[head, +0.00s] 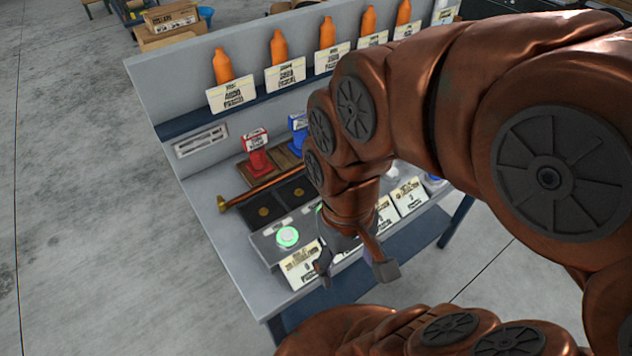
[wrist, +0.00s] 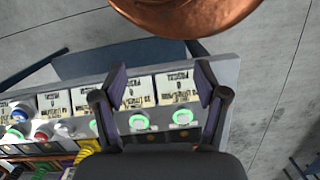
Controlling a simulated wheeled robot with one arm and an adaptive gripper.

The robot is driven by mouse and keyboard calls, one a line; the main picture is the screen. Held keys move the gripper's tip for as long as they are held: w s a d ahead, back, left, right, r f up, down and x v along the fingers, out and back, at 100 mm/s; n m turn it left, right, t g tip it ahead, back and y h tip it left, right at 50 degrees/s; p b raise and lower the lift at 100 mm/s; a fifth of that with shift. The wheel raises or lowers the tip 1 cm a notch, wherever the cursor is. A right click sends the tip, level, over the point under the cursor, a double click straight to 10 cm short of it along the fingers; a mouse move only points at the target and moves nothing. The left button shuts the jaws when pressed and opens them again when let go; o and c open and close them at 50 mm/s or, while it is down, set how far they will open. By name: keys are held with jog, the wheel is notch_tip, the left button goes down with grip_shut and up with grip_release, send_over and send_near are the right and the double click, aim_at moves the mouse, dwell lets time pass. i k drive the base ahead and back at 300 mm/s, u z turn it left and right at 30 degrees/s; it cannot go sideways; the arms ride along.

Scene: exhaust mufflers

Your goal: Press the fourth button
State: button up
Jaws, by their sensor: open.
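A row of round buttons runs along the front of the workbench panel. In the wrist view, from the right, come a green-lit button (wrist: 182,117), a second green one (wrist: 138,121), a third green one (wrist: 95,125) partly hidden by my finger, then a white button (wrist: 64,129), fourth from that end. A red one (wrist: 42,131) and a blue one (wrist: 18,115) follow. The first green button shows in the head view (head: 287,236); my arm hides much of the row. My gripper (head: 352,276) is open and empty, over the bench's front edge near the green-button end; fingers (wrist: 161,85).
Label cards (head: 302,266) stand before the buttons. Behind are red (head: 257,154) and blue (head: 298,130) stamp-like items, a copper rod (head: 262,190), and a shelf (head: 200,122) with orange bottles (head: 221,66). Open floor lies left of the bench.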

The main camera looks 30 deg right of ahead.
aim_at(393, 172)
jog(key=u, duration=0.25)
jog(key=k, duration=0.65)
jog(key=u, duration=0.6)
jog(key=k, duration=0.5)
jog(key=z, duration=1)
jog(key=i, duration=0.95)
jog(key=z, duration=0.6)
